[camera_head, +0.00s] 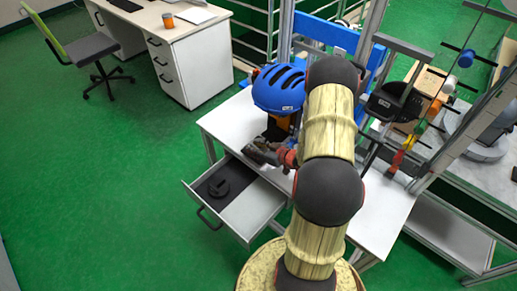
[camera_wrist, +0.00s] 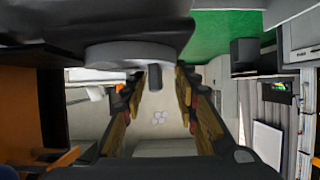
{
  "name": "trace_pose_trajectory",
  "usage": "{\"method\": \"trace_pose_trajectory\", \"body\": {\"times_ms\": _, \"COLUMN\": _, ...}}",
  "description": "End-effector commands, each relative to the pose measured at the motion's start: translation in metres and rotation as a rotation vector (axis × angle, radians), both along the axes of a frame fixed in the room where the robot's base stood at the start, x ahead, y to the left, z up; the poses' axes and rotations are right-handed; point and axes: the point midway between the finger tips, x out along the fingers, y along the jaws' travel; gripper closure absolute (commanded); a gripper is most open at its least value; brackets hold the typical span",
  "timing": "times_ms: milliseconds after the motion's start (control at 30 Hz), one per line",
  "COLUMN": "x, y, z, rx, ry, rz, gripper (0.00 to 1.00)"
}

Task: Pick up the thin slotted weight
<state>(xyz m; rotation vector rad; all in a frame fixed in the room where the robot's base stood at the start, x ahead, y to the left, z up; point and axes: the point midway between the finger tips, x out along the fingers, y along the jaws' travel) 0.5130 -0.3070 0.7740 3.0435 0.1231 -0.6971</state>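A dark round weight (camera_head: 219,187) lies on a black patch in the left part of the open drawer (camera_head: 255,211). I cannot tell its thickness in the head view. My gripper (camera_head: 262,152) is above the white table top, right of and above the weight in the picture, below the blue helmet. In the wrist view my gripper (camera_wrist: 157,82) has its two fingers apart, with a pale surface showing between them. A grey rounded disc-like thing (camera_wrist: 125,53) with a small dark block (camera_wrist: 155,77) crosses beyond the fingertips; I cannot tell what it is.
The white table (camera_head: 378,215) stands over the drawer. A blue helmet (camera_head: 279,88) sits on an orange and black thing near my arm. A metal frame with coloured parts stands at the right. A desk (camera_head: 200,45) and chair (camera_head: 92,47) are far left; green floor lies free at left.

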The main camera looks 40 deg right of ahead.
Motion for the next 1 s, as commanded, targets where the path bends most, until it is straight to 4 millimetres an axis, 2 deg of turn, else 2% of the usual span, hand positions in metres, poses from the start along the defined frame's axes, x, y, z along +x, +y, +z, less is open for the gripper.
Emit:
{"method": "trace_pose_trajectory", "body": {"times_ms": 433, "x": 0.0005, "y": -0.0034, "z": 0.0010, "rx": -0.003, "ry": -0.001, "rz": -0.005, "gripper": 1.00}}
{"method": "trace_pose_trajectory", "body": {"times_ms": 1000, "x": 0.0006, "y": -0.0033, "z": 0.0012, "rx": -0.004, "ry": -0.001, "rz": -0.005, "gripper": 1.00}}
